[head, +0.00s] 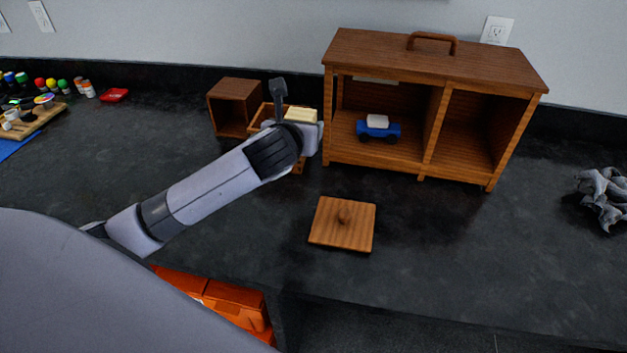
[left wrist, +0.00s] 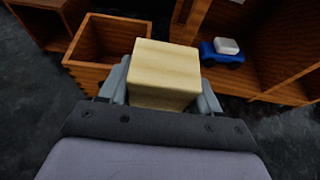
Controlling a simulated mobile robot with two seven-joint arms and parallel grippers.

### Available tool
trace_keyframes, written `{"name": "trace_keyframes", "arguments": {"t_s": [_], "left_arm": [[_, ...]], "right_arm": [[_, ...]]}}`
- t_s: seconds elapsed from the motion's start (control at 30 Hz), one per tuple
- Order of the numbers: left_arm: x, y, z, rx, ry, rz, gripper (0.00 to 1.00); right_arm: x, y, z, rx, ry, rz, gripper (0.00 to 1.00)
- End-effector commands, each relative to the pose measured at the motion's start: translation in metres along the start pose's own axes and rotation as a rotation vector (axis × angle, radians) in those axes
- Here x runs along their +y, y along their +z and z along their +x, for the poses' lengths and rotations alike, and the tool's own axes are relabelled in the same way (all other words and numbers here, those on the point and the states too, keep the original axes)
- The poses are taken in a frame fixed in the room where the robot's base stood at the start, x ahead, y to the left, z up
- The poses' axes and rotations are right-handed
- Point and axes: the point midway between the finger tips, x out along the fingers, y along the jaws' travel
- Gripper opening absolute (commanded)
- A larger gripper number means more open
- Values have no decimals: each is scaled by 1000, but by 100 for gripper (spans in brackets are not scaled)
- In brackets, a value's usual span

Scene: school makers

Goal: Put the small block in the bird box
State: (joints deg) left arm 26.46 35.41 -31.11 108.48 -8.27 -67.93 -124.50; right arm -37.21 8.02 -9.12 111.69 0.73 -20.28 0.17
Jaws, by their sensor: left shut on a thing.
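My left gripper (head: 300,122) is shut on a small pale wooden block (head: 301,115). The block also shows between the fingers in the left wrist view (left wrist: 165,72). An open-topped wooden box (left wrist: 88,77) stands just left of the held block in that view, and its visible inside looks empty. In the head view my arm partly hides this box (head: 257,114). It looks like the bird box, though no label shows. A square wooden lid with a knob (head: 343,235) lies flat on the counter in front. My right gripper is not in view.
A large wooden cabinet (head: 430,50) with two open compartments stands right of the gripper. A blue toy car (head: 378,130) sits in its left compartment. A small open-fronted wooden cube (head: 235,88) stands at the back left. Grey crumpled cloth (head: 603,195) lies far right.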

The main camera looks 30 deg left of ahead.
Motion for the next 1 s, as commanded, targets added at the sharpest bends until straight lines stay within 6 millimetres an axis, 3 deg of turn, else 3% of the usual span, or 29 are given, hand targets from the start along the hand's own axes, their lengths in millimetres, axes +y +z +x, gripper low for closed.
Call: {"name": "trace_keyframes", "arguments": {"t_s": [0.1, 0.33, 0.57, 0.8, 1.0], "left_arm": [[0, -35, 14, 5, 1, -1, 31], [0, -82, 33, 2, 0, 0, 31], [0, -96, 40, -1, -1, -2, 31], [0, -128, 53, 1, 0, -2, 31], [0, -132, 55, -2, -1, 0, 31]], "right_arm": [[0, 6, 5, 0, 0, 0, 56], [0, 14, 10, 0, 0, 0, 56], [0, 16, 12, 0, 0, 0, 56], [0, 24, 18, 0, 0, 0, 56], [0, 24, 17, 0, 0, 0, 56]]}}
